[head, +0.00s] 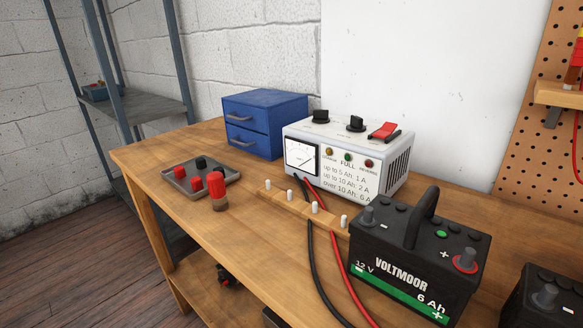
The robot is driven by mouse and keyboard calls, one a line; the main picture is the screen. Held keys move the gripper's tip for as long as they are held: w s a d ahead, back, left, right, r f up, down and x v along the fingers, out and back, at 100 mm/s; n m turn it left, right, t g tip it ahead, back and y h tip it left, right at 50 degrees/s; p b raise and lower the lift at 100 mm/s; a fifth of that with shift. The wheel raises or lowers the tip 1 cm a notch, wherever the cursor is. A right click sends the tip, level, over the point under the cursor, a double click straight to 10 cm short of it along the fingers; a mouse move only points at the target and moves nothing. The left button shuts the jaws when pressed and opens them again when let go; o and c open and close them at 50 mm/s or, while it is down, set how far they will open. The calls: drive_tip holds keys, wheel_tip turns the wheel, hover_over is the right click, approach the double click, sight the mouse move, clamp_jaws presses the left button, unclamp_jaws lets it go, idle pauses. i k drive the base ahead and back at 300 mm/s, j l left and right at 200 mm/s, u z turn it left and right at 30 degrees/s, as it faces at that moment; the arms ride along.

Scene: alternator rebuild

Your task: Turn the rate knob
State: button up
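A white charger (395,168) stands on the wooden bench. Two black knobs sit on its top, a left knob (320,116) and a right knob (355,123); I cannot tell which is the rate knob, nor read their settings. A red rocker switch (384,131) is to their right. Its front has a needle meter (301,157), yellow, green and red lamps, and printed text: up to 5 Ah: 1 A, up to 10 Ah: 2 A, over 10 Ah: 6 A. A black battery (400,262) marked 12 V, 6 Ah stands in front. My gripper is out of view.
Black and red cables (341,262) run from the charger over the bench edge. A wooden strip with white pegs (290,195) lies before the charger. A blue drawer box (262,125), a grey tray (232,174) of caps and a red-topped cylinder (216,190) are left.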

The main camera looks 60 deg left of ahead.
sight(319, 115)
drive_tip(key=u, duration=1.15)
